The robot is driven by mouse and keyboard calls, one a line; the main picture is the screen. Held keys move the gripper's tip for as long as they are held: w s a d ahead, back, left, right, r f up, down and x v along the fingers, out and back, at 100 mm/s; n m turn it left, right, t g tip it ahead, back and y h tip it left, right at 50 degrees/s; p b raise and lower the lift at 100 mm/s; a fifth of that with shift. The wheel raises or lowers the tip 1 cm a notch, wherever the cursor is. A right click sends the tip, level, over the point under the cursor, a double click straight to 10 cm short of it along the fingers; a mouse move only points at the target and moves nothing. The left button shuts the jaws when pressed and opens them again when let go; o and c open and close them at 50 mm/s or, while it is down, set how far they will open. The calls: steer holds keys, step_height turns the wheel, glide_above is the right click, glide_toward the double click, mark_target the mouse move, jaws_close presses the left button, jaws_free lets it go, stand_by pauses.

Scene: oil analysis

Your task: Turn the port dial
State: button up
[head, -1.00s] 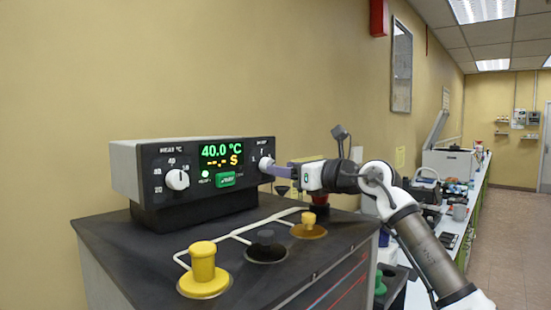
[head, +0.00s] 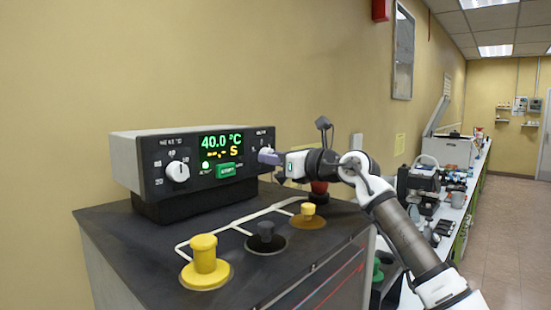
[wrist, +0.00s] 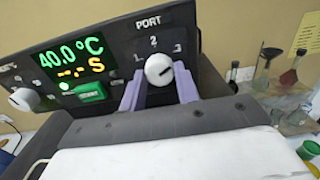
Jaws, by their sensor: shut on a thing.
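The port dial (wrist: 158,70) is a round white knob under the word PORT, with marks 1, 2 and 3 around it. It is on the right of the dark front panel of the instrument (head: 152,187). My gripper (wrist: 160,88) has its two purple fingers on either side of the dial and is shut on it.
A second white dial (head: 177,172) and a green button (head: 228,169) are on the same panel. The display (head: 221,147) reads 40.0 °C. Yellow (head: 204,255) and black (head: 266,236) capped ports stand on the cabinet top below. Glass flasks (wrist: 288,77) stand at the right.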

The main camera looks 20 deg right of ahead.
steer(key=shift+n+b, duration=0.3)
steer(key=shift+n, duration=0.1)
steer(key=n+b, duration=0.3)
steer(key=n, duration=2)
steer(key=shift+r, duration=0.15)
stand_by(0.5)
steer(key=o, duration=1)
steer(key=shift+c, duration=0.2)
steer(key=shift+d, duration=0.1)
